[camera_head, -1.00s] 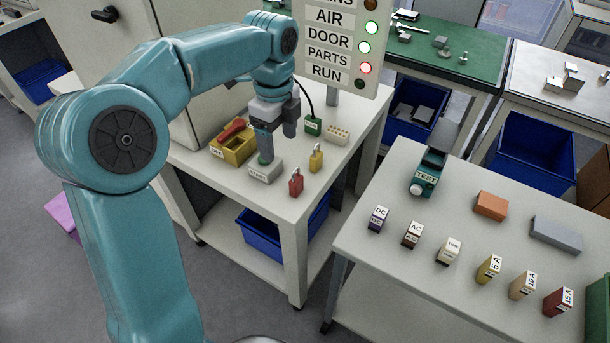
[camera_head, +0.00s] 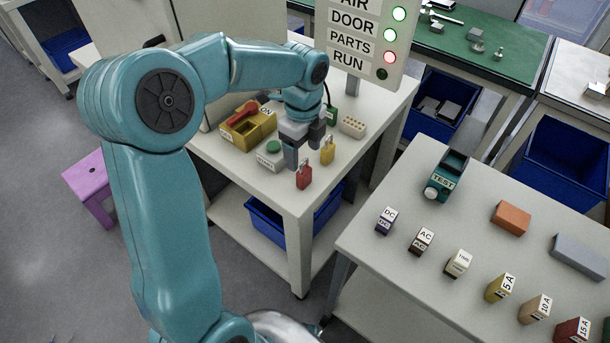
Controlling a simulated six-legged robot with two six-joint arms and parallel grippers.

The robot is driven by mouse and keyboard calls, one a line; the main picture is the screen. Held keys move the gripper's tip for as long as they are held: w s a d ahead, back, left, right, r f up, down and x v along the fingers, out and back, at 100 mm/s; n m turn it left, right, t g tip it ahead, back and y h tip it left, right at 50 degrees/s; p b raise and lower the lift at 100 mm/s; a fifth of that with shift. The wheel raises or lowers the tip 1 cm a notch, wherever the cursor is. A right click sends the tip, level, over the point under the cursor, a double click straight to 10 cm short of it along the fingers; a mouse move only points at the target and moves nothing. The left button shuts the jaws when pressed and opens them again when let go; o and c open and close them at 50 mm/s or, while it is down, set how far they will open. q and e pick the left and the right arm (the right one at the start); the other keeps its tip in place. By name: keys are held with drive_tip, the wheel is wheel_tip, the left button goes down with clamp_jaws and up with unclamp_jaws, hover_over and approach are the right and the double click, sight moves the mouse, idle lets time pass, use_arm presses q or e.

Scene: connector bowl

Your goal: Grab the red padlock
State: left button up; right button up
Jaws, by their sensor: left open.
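The red padlock (camera_head: 304,180) stands on the white table (camera_head: 237,170) near its front edge. A yellow padlock (camera_head: 327,156) stands behind it to the right. My left gripper (camera_head: 304,157) points down with its two fingers apart. It hangs just above and behind the red padlock in the picture, close to the padlock's shackle. Nothing shows between the fingers. I cannot tell whether a finger touches the padlock. My right gripper is out of view.
A grey box with a green button (camera_head: 270,158) stands left of the gripper. Behind it is a yellow box with a red handle (camera_head: 240,130). A pale block with holes (camera_head: 353,127) and a lit sign panel (camera_head: 362,40) are behind. A second table (camera_head: 400,260) holds labelled blocks.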

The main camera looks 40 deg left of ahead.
sight(304, 160)
use_arm(q)
drive_tip(key=shift+s+d+f, duration=0.1)
drive_tip(key=shift+f, duration=0.25)
drive_tip(key=f, duration=0.5)
drive_tip(key=shift+w+f, duration=0.3)
drive_tip(key=shift+w, duration=0.05)
drive_tip(key=c, duration=1.2)
drive_tip(key=shift+r, duration=0.15)
